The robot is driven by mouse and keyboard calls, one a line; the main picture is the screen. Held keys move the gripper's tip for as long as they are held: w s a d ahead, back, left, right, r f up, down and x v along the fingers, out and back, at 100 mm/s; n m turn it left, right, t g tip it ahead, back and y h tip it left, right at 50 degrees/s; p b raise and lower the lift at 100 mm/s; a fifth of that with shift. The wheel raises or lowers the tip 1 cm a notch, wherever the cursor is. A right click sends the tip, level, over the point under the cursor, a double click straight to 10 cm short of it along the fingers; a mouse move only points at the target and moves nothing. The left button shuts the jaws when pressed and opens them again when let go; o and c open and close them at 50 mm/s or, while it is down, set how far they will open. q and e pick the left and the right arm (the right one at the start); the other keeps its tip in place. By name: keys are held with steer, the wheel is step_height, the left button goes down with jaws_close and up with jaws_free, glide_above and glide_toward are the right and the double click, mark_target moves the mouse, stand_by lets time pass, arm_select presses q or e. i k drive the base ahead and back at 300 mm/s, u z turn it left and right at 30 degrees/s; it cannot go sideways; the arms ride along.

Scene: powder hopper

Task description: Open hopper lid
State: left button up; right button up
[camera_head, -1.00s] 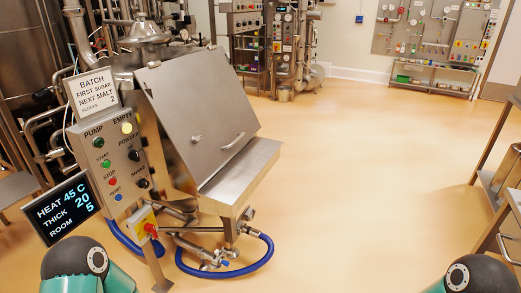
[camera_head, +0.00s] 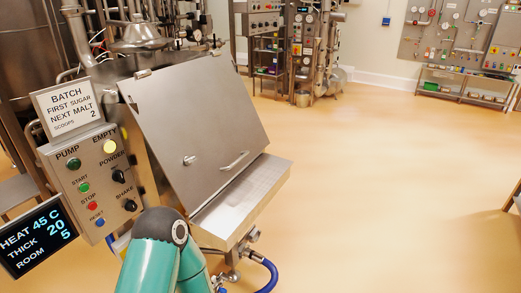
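The hopper lid (camera_head: 198,118) is a flat, sloping steel plate and looks shut on the hopper. A bar handle (camera_head: 234,161) sits near its lower right, and a small round knob (camera_head: 189,160) is left of the handle. A steel ledge (camera_head: 245,203) runs along the lid's lower edge. A green and dark arm link of mine (camera_head: 152,262) shows at the bottom, in front of the hopper's lower left. Neither gripper shows in the view.
A control panel (camera_head: 85,174) with buttons, a batch sign (camera_head: 69,110) and a display (camera_head: 35,235) stand left of the lid. A blue hose (camera_head: 268,276) hangs below the hopper. The floor (camera_head: 400,180) to the right is clear. Equipment racks stand at the back.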

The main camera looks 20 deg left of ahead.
mark_target(202, 109)
steer(key=u, duration=0.15)
steer(key=i, duration=1)
steer(key=u, duration=0.95)
steer(key=i, duration=0.45)
steer(key=u, duration=0.25)
steer(key=k, duration=0.9)
steer(key=u, duration=0.15)
steer(key=i, duration=0.7)
steer(key=u, duration=0.05)
